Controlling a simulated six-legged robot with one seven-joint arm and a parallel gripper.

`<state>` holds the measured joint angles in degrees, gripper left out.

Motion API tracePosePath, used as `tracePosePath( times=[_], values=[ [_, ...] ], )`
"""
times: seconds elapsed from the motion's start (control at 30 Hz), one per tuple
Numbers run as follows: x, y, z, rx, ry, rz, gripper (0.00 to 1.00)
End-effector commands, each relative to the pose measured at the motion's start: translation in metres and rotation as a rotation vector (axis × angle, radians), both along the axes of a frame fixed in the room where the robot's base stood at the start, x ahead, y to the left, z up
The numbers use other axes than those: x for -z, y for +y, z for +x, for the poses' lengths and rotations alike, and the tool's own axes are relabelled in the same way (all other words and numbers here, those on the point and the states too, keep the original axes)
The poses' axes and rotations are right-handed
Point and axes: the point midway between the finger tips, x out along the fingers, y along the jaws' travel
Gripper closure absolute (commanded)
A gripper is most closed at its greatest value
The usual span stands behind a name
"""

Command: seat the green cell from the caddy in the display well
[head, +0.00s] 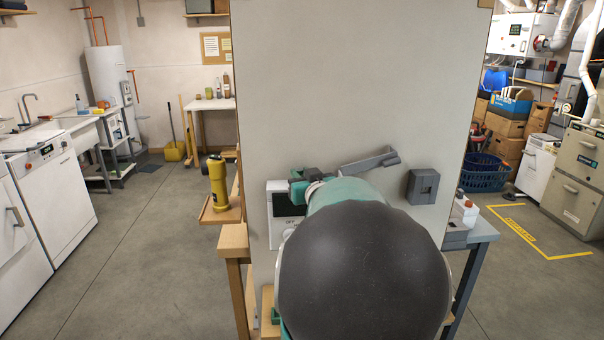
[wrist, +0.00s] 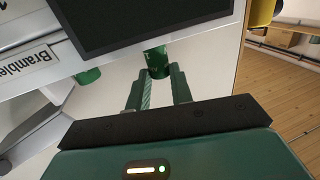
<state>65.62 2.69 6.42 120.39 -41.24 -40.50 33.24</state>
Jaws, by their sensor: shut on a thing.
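In the wrist view, my gripper (wrist: 157,76) is shut on a dark green cylinder, the green cell (wrist: 158,60), at its fingertips. The cell is close to the lower edge of the display (wrist: 145,22), which has a dark screen and a pale housing. I cannot tell whether they touch. The well is not clearly visible. A second green piece (wrist: 88,77) shows at the housing's lower edge. In the head view, the display (head: 280,203) hangs on the upright panel, partly hidden by my arm. A small wooden holder with green in it (head: 268,322), perhaps the caddy, is low down.
The pale panel (head: 350,80) stands straight ahead. A grey bracket (head: 370,161) and a grey socket block (head: 423,186) are on it. A yellow torch (head: 217,182) stands on a wooden ledge (head: 221,211) at left. Open floor (head: 130,250) lies further left.

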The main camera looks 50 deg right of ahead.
Motion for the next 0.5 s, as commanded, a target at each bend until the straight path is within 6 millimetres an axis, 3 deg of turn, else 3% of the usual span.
tracePosePath(
  times=[0.5],
  values=[
    [0.012,0.0,0.0,0.0,-0.001,0.001,1.0]
  ],
)
